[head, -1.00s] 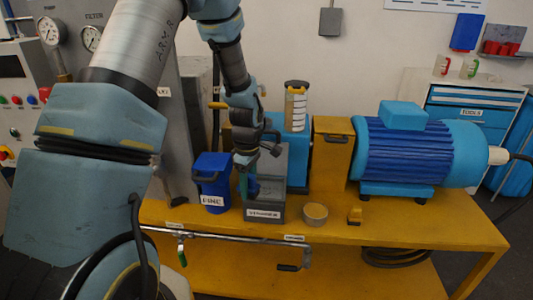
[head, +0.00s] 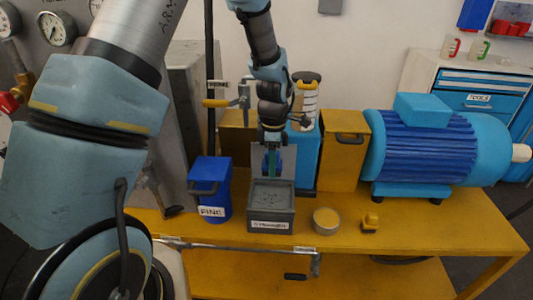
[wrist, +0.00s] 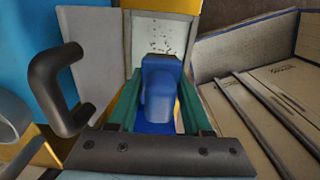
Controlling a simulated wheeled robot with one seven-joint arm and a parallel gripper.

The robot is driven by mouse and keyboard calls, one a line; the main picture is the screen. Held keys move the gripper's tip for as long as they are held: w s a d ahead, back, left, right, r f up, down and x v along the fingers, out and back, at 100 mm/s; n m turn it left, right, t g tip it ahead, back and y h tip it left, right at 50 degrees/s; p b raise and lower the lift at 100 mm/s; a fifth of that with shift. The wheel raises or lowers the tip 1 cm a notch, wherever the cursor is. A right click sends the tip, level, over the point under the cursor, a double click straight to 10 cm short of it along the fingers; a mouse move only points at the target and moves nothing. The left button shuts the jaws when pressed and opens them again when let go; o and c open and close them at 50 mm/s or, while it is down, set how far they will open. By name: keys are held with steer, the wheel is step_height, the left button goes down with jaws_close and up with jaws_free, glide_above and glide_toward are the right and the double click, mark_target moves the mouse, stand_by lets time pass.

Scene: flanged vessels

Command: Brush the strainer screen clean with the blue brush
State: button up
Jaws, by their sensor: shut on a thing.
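The strainer box (head: 283,226) is a grey open-topped box on the yellow bench, with a label on its front. Dark specks lie on the grey screen (head: 271,197) inside it. My gripper (head: 272,172) points down at the box's back edge, in front of an upright grey panel. Its green fingers are shut on the blue brush (wrist: 160,85), which fills the space between them in the wrist view. The brush's bristles are hidden, so I cannot tell whether they touch the screen. A pale speckled surface (wrist: 158,35) shows beyond the brush in the wrist view.
A blue labelled bin (head: 211,185) stands left of the box. A small round tub (head: 326,221) and a small yellow block (head: 370,222) sit to the right. A yellow box (head: 345,150) and a large blue motor (head: 425,150) stand behind. The bench front (head: 450,235) is clear.

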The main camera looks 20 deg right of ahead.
mark_target(272, 198)
steer(key=shift+w, duration=0.15)
steer(key=shift+f+b, duration=3.2)
steer(key=shift+f, duration=2)
steer(key=shift+f, duration=0.3)
